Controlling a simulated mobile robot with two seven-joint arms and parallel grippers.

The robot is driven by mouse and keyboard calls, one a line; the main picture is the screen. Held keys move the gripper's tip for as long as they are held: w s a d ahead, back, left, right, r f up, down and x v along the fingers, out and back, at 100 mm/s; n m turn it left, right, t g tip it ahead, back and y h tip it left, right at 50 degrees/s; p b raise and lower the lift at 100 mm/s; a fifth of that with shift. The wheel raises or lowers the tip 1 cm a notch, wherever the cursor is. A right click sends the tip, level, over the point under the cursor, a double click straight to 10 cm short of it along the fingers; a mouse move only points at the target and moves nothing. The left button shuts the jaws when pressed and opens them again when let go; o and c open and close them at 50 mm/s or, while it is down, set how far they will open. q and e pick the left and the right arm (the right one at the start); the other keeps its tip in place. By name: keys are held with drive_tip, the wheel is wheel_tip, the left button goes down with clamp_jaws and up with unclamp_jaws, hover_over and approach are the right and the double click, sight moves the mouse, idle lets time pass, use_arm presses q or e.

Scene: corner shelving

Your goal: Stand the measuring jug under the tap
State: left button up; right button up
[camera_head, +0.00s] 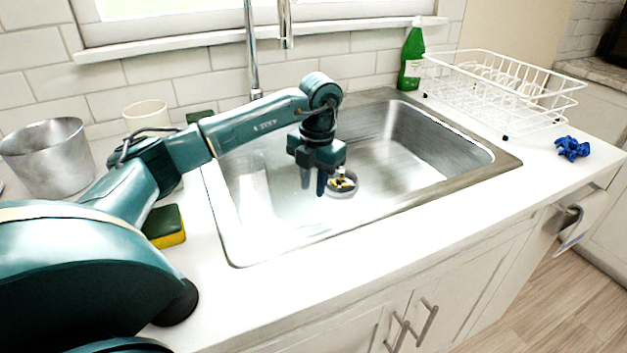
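The tap (285,25) hangs over the back of the steel sink (410,140), and its spout end shows at the top of the view. My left gripper (313,186) points down inside the sink, beside the drain (341,186). Its two fingers show a narrow gap, but I cannot tell whether something clear is between them. I cannot make out a measuring jug for sure; a pale, see-through patch lies left of the fingers in the sink. My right gripper is not in view.
A metal pot (48,160), a pale cup (147,114) and a green-and-yellow sponge (165,227) are left of the sink. A green bottle (411,58), a white dish rack (500,95) and a blue crumpled thing (572,148) are to the right. The front counter strip is clear.

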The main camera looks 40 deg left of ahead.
use_arm(q)
wheel_tip(320, 180, up, 12)
drive_tip(key=p, duration=0.1)
drive_tip(key=shift+d+p, duration=0.3)
drive_tip(key=shift+d, duration=0.15)
drive_tip(key=shift+r, duration=0.1)
